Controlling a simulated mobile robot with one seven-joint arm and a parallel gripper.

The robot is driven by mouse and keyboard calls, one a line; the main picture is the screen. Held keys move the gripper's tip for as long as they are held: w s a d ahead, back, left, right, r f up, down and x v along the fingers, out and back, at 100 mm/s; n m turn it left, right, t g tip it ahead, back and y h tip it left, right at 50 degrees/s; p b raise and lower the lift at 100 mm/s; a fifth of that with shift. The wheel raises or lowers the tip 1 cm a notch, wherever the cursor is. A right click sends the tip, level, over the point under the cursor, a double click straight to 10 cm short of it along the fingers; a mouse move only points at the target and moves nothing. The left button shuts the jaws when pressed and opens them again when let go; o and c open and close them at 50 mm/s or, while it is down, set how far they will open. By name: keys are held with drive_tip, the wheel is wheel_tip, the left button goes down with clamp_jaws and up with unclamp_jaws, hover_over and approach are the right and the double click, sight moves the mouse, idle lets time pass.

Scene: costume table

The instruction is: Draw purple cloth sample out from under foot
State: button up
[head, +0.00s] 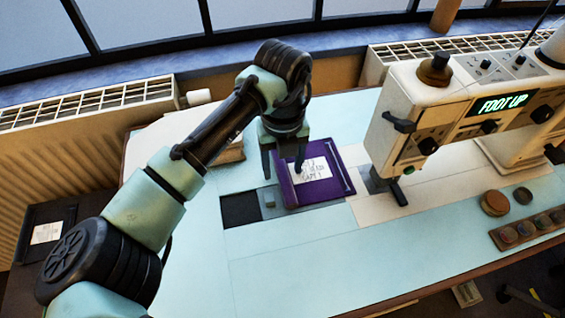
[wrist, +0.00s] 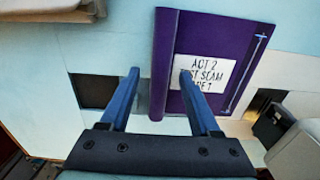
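The purple cloth sample (head: 289,187) lies flat on the table, with a white lettered label and a pale stitched line near its right edge. It also shows in the wrist view (wrist: 222,35), with a raised fold along its left edge. My gripper (head: 283,170) is over the cloth's left part. In the wrist view my gripper (wrist: 159,76) is open, its fingers on either side of the fold, with gaps visible; finger height is unclear. The presser foot (head: 398,192) is right of the cloth, which appears apart from it. The machine's display (head: 502,104) reads "FOOT UP".
The cream sewing machine (head: 405,95) stands right of the cloth. A dark rectangular patch (head: 240,209) lies left of it. Round items (head: 494,202) and a tray of discs (head: 530,229) sit at the right. The front left tabletop is clear.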

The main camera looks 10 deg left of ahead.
wheel_tip(320, 180, up, 13)
drive_tip(key=p, duration=0.2)
idle(0.5)
idle(0.4)
